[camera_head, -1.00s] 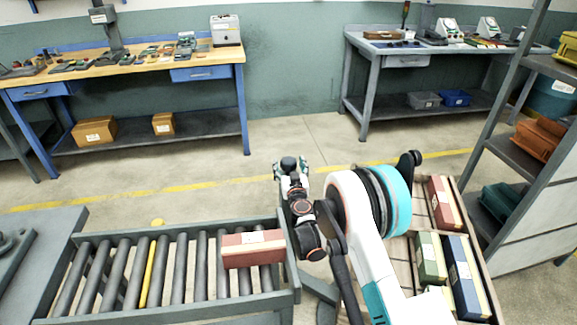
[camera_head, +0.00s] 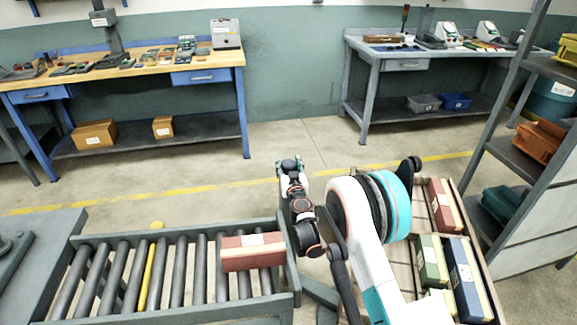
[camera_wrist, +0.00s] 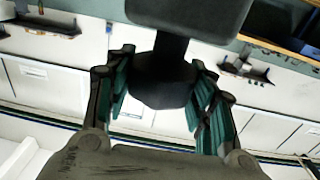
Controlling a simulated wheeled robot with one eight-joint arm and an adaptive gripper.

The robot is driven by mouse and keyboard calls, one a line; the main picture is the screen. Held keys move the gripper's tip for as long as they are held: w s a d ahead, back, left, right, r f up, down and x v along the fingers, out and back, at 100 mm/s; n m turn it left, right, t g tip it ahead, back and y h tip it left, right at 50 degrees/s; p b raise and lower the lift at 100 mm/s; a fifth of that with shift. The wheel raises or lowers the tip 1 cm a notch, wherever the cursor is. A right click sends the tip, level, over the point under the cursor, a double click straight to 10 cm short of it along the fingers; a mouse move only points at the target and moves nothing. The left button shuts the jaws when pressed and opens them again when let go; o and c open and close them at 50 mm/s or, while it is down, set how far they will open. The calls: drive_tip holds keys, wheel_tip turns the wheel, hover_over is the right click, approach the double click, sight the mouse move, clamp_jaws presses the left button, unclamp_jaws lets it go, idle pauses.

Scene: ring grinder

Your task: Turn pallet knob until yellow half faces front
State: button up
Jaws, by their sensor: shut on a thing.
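In the wrist view, my gripper (camera_wrist: 160,92) has its teal-padded fingers on both sides of a dark, rounded knob-like part (camera_wrist: 165,88). A dark stem joins it to a dark block (camera_wrist: 190,12) at the top edge. No yellow half shows on this part. In the head view, my gripper (camera_head: 290,162) is beyond the right end of the roller conveyor, small and partly hidden by my own wrist. The held part cannot be told apart there.
A red and cream box (camera_head: 253,253) lies on the conveyor (camera_head: 178,268). A crate at the right holds several boxes, including a red one (camera_head: 444,206) and a blue one (camera_head: 467,280). A shelf rack (camera_head: 510,155) stands far right. Open floor lies toward the benches.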

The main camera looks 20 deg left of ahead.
sight(288, 162)
drive_tip(key=shift+n+g+y, duration=0.3)
drive_tip(key=shift+y, duration=0.1)
drive_tip(key=n+g+y, duration=0.1)
drive_tip(key=y, duration=0.1)
drive_tip(key=n+g+y, duration=0.2)
drive_tip(key=shift+w+d+n+g, duration=0.1)
drive_tip(key=shift+w+n+g, duration=0.05)
drive_tip(key=shift+n+g, duration=0.15)
drive_tip(key=n+g+y, duration=0.2)
drive_tip(key=g, duration=0.1)
drive_tip(key=n+g+y, duration=0.1)
drive_tip(key=n+g, duration=0.1)
drive_tip(key=g, duration=0.1)
drive_tip(key=shift+n+g+y, duration=0.3)
drive_tip(key=shift+n+y, duration=0.1)
drive_tip(key=shift+n+g, duration=0.3)
drive_tip(key=shift+g, duration=0.2)
drive_tip(key=o, duration=1.1)
wheel_tip(288, 162, up, 10)
drive_tip(key=shift+f, duration=0.1)
